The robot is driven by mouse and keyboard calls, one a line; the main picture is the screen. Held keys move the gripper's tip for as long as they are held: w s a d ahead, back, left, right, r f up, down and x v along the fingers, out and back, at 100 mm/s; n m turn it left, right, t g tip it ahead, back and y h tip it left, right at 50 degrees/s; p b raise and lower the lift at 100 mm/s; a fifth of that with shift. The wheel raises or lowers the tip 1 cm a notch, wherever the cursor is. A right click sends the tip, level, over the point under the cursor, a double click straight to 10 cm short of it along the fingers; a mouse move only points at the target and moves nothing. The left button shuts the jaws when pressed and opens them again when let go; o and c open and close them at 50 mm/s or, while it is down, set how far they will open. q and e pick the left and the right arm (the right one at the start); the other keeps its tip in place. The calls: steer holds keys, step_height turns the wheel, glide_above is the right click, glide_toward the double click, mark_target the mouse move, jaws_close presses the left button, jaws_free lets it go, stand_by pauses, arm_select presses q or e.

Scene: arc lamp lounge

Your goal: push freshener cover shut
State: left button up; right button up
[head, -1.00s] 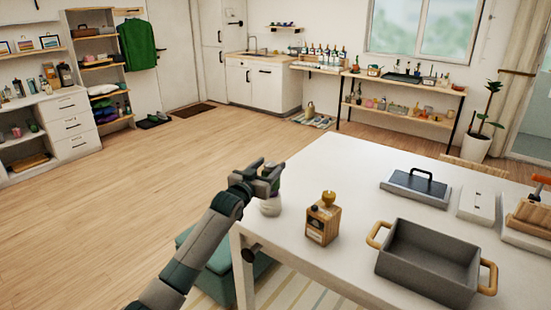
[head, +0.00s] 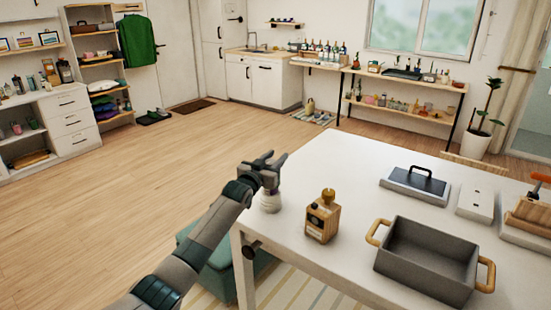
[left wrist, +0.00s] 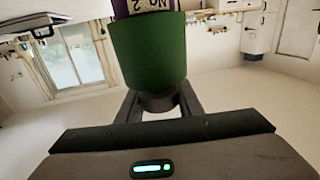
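The freshener (head: 270,204) stands at the left corner of the white table in the head view. Its pale lower part shows, and its upper part is hidden by my left gripper (head: 271,163). In the left wrist view, which is upside down, a green cylinder, apparently the cover (left wrist: 148,50), fills the middle. A purple part with a "No 2" label shows at the picture's top edge. The left gripper's two fingers stand apart around a grey knob at the end of the green part. Whether they grip it I cannot tell. My right gripper is not in view.
A brown bottle (head: 322,218) stands right of the freshener on the white table (head: 300,262). A grey pan with wooden handles (head: 428,262) is further right. A dark lidded tray (head: 415,186) lies behind it. A green stool (head: 218,276) stands below the table's left edge.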

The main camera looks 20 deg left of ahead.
arm_select(q)
jaws_close()
step_height(320, 180, down, 4)
steer(key=shift+r+b, duration=0.15)
steer(key=shift+b, duration=1.1)
steer(key=o, duration=0.8)
jaws_free()
steer(key=shift+c, duration=0.2)
steer(key=shift+r, duration=0.1)
steer(key=shift+s, duration=0.15)
